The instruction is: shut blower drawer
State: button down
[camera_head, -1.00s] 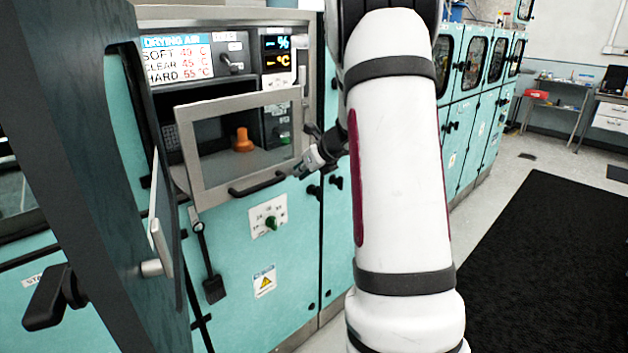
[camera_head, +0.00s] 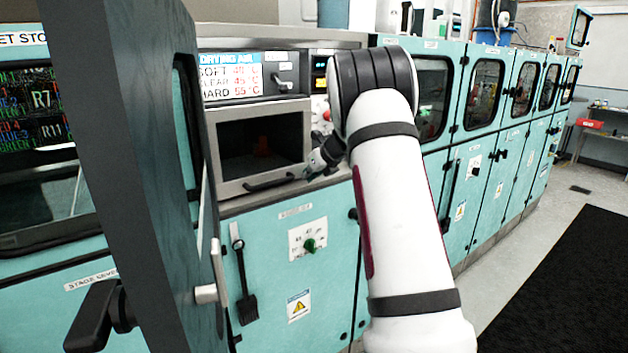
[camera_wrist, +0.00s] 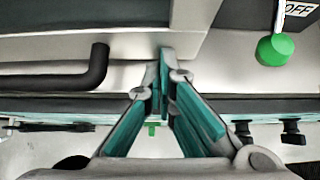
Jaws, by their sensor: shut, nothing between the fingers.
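The blower drawer (camera_head: 213,143) has a grey metal front frame around a dark window and a black bar handle (camera_head: 270,181) along its lower edge. In the head view its front now sits close to the teal cabinet face. An orange object shows dimly behind the window. My gripper (camera_head: 318,166) is at the drawer's lower right corner. In the wrist view my gripper (camera_wrist: 164,62) is shut and empty, its tips at the edge of the grey drawer front (camera_wrist: 135,45), right of the black handle (camera_wrist: 95,70). Whether the tips touch it I cannot tell.
An open dark door (camera_head: 130,150) with a black latch stands at the left. A green knob (camera_head: 309,245) and black scoop (camera_head: 243,285) are on the cabinet below.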

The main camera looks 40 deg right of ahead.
jog(key=shift+w, duration=0.8)
jog(key=shift+r, duration=0.1)
jog(key=shift+w, duration=0.15)
jog(key=shift+s, duration=0.3)
jog(key=s+f+v, duration=0.1)
jog(key=f+v, duration=0.1)
jog(key=v, duration=1)
jog(key=shift+s+r, duration=0.25)
jog(key=shift+s, duration=0.45)
